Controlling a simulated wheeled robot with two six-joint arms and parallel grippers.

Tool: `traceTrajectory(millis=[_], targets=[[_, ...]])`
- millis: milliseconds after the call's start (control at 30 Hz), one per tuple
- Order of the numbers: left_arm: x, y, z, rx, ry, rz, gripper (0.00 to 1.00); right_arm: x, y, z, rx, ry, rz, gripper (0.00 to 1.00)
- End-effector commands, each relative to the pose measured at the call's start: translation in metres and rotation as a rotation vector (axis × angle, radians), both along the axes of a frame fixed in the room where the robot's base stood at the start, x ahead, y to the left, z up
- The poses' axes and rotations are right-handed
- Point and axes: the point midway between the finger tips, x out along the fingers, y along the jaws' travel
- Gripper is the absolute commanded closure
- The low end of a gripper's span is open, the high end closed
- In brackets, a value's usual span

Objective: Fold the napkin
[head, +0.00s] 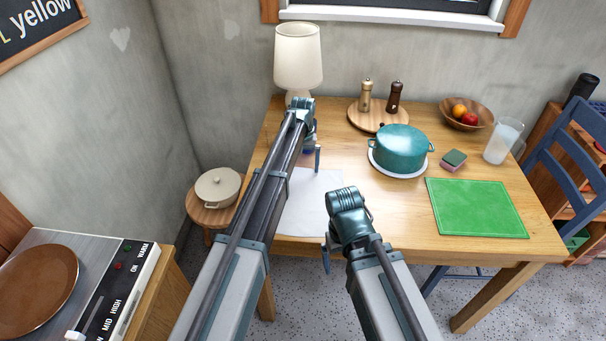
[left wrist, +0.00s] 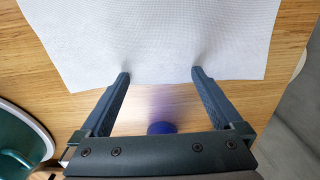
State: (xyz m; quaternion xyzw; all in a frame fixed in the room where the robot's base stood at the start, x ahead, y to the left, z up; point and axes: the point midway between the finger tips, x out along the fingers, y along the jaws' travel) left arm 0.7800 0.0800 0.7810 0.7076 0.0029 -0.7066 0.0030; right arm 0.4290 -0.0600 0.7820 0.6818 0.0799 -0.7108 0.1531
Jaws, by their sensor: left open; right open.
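The white napkin (head: 318,205) lies flat on the wooden table, with my left arm covering part of it in the head view. It also shows in the left wrist view (left wrist: 160,40), where one straight edge runs just by the fingertips. My left gripper (head: 314,160) points down near the napkin's far edge. In the left wrist view its fingers (left wrist: 160,74) are wide apart, with nothing between them and the tips over that edge. My right gripper (head: 328,262) is near the table's front edge, right of the napkin, with nothing seen in it.
A teal pot (head: 400,148) on a white plate stands right of the napkin. A green mat (head: 476,208) lies at the right front. A lamp (head: 298,58) stands at the back left. A dark blue round thing (left wrist: 162,128) sits beyond the napkin, close to my left gripper.

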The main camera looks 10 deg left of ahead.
Motion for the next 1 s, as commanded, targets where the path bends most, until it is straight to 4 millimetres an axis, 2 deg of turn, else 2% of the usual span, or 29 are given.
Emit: traceTrajectory(millis=[67, 167, 1000], targets=[[-0.0004, 0.0000, -0.0002, 0.000, 0.001, 0.000, 0.00, 0.0001, 0.0000, -0.0002, 0.000, 0.000, 0.000, 0.00], [-0.0005, 0.0000, -0.0002, 0.000, 0.001, 0.000, 0.07, 0.0001, 0.0000, -0.0002, 0.000, 0.000, 0.000, 0.00], [-0.0002, 0.0003, -0.0004, 0.001, 0.001, 0.000, 0.83, 0.0001, 0.0000, -0.0004, 0.000, 0.000, 0.000, 0.00]])
